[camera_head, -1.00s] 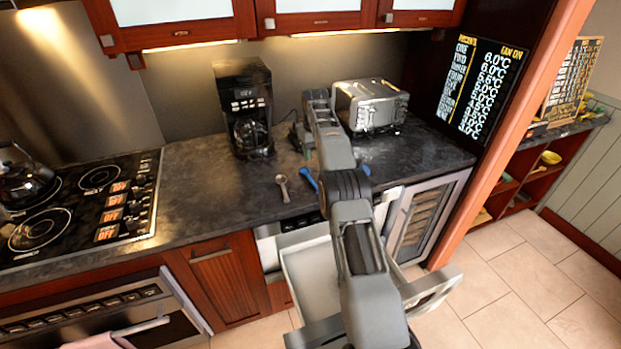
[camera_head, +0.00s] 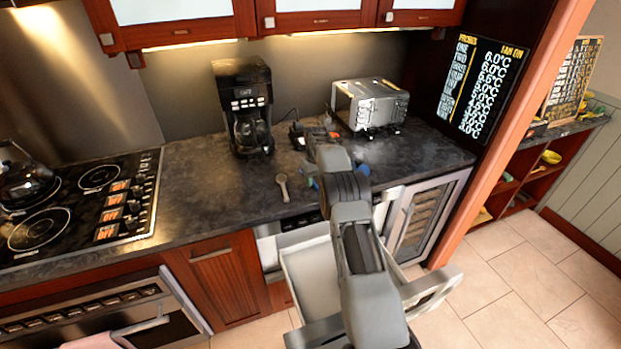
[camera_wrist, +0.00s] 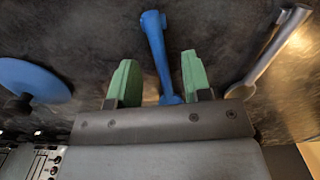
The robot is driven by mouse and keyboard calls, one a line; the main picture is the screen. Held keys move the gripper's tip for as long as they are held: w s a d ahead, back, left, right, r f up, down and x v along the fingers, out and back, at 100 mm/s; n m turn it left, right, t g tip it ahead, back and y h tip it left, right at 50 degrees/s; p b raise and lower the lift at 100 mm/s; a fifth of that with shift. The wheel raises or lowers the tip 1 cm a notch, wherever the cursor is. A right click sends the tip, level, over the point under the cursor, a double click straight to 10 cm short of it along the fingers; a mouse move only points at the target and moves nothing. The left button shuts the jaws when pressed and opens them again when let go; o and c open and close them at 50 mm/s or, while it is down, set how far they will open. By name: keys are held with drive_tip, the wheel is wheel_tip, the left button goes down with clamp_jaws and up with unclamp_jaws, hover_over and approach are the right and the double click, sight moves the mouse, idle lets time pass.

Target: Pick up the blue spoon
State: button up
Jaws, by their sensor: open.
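The blue spoon (camera_wrist: 156,45) lies on the dark counter in the wrist view. Its long handle runs down between the two green fingertips, and its lower end is hidden by my gripper. My gripper (camera_wrist: 158,82) is open, one finger on each side of the handle, with a gap on both sides. I cannot tell how high the fingers are above the counter. In the head view, my arm covers most of the spoon.
A silver spoon-like utensil (camera_wrist: 268,55) lies at right in the wrist view, and a blue round object (camera_wrist: 35,80) at left. A coffee maker (camera_head: 245,105) and a toaster (camera_head: 370,105) stand behind. An open drawer (camera_head: 310,270) is below the counter.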

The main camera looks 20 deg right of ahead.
drive_tip(key=shift+f, duration=0.85)
drive_tip(key=shift+f, duration=0.2)
clamp_jaws()
